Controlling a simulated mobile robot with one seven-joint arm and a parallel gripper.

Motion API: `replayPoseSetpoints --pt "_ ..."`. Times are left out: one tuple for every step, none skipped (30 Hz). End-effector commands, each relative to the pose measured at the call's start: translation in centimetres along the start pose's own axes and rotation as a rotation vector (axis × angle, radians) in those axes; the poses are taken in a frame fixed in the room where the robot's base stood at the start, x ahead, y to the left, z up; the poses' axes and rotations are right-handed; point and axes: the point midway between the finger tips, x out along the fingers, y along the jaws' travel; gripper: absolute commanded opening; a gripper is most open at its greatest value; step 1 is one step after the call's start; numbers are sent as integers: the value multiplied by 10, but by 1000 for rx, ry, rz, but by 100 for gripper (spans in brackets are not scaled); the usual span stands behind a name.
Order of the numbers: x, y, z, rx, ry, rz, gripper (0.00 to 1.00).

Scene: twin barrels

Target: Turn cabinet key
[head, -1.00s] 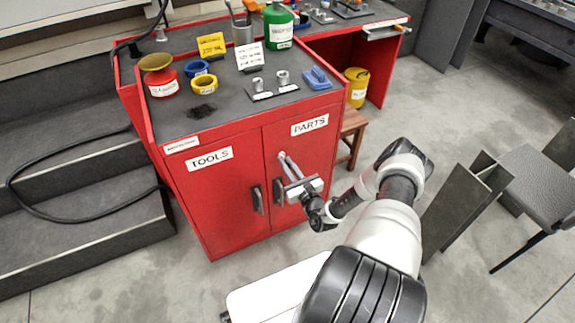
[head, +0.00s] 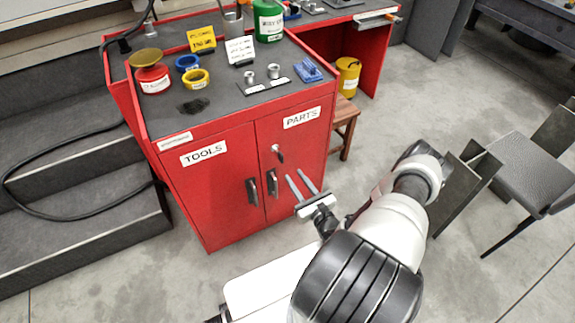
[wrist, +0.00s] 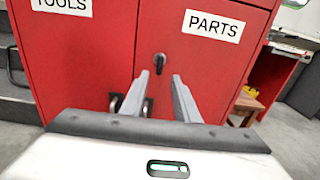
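The red cabinet (head: 210,205) has a left door labelled TOOLS and a right door labelled PARTS. A small key (head: 278,153) sits in a lock on the upper PARTS door, near its left edge. In the wrist view the key (wrist: 159,62) is dark and looks roughly upright on a round lock. My gripper (head: 296,175) is open and empty, in front of the PARTS door and apart from the key. In the wrist view its two fingers point at the door, with the key beyond and above the gap between the tips (wrist: 158,80).
Two dark door handles (head: 262,188) stand side by side below the key. A wooden stool (head: 345,120) stands right of the cabinet. The floor in front is clear.

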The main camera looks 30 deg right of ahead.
Motion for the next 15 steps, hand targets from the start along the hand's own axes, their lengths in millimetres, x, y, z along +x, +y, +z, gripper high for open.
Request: replayPoseSetpoints --pt "-12 0 0 2 3 -2 28" --pt "-18 0 0 1 2 -2 28" --pt "-26 0 0 1 1 -2 28" --pt "-31 0 0 1 2 -2 28" --pt "-36 0 0 1 2 -1 28" --pt "-42 0 0 1 1 -1 28" --pt "-45 0 0 1 1 -1 28" --pt "-49 0 0 1 0 -1 28" --pt "-52 0 0 1 1 0 28" --pt "-54 0 0 0 1 0 28" --pt "-56 0 0 0 1 0 28" --pt "-58 0 0 0 0 0 28" --pt "-58 0 0 0 0 0 28" --pt "-59 0 0 0 0 1 28" --pt "-59 0 0 0 0 1 28"
